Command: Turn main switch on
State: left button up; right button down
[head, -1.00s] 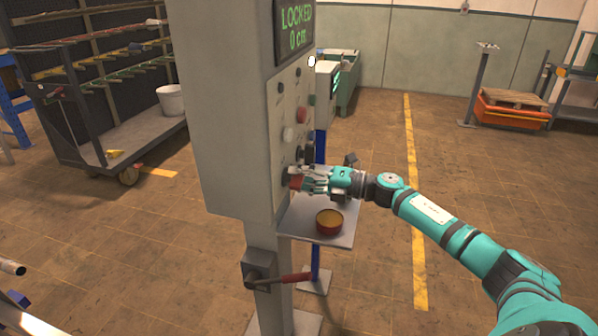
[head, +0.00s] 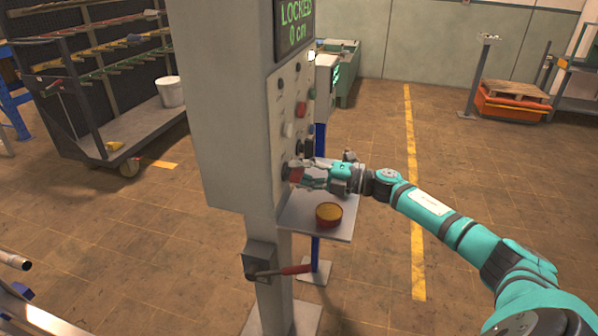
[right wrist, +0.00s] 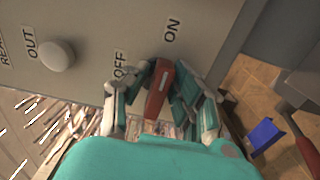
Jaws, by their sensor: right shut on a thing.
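The main switch has a red handle (right wrist: 158,92) on the grey panel, beside the printed labels OFF and ON. In the right wrist view the handle lies between the fingers of my right gripper (right wrist: 160,110), which is shut on it. I cannot tell exactly which label the handle points to. In the head view the red handle (head: 296,174) shows at the lower part of the control box (head: 285,135), with my right gripper (head: 304,178) at it. The display (head: 296,24) reads LOCKED, 0 cm. My left gripper is not in view.
A red-handled lever (head: 290,270) sits lower on the post. A white knob (right wrist: 58,55) is beside the OUT label. The floor to the right is mostly clear.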

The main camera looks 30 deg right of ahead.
jog(key=c, duration=1.3)
grip_release()
jog(key=v, duration=1.2)
